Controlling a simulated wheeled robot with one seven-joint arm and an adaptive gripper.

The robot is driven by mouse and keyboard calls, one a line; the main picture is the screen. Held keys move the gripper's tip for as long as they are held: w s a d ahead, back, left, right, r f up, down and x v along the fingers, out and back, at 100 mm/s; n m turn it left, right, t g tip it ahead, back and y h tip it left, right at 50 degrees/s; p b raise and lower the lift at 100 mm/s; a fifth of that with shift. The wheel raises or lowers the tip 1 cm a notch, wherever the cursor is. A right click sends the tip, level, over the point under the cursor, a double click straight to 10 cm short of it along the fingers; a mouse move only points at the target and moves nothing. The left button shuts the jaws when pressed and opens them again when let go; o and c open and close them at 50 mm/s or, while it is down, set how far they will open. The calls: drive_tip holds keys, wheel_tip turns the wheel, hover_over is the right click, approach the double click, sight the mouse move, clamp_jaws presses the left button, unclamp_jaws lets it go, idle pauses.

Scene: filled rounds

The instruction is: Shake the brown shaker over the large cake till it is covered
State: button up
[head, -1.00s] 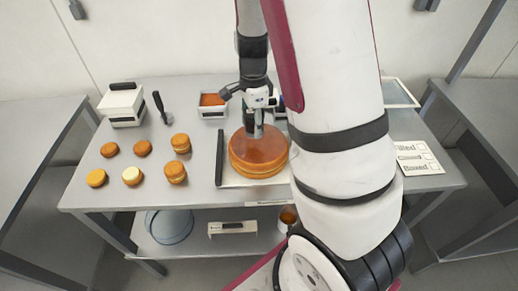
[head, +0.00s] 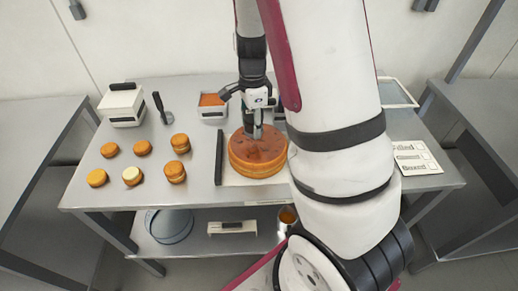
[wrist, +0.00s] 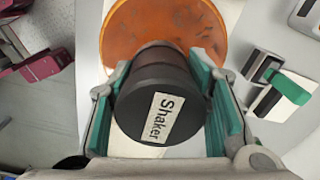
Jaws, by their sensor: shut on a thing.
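The large round cake (head: 258,168), with a glossy orange-brown top, sits on a pale board at the middle of the table. Its top carries a few faint darker patches, which also show on the cake in the wrist view (wrist: 145,30); most of it looks bare. My gripper (head: 253,132) is above the back part of the cake. In the wrist view my gripper (wrist: 165,65) is shut on the dark brown shaker (wrist: 150,75), one green-padded finger on each side. The shaker's black end, labelled "Shaker", faces the camera. In the head view the shaker is largely hidden.
Several small rounds (head: 142,148) stand at the left of the table. A white box (head: 122,106), a dark-handled tool (head: 160,106) and a tub with orange filling (head: 212,106) are at the back. A labelled card (head: 416,158) lies at right. My arm hides the table right of the cake.

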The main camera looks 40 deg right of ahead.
drive_tip(key=shift+d, duration=1.5)
drive_tip(key=shift+a+p, duration=0.4)
drive_tip(key=shift+a, duration=1.1)
idle(0.6)
drive_tip(key=shift+r+p, duration=1.05)
drive_tip(key=shift+r, duration=1.45)
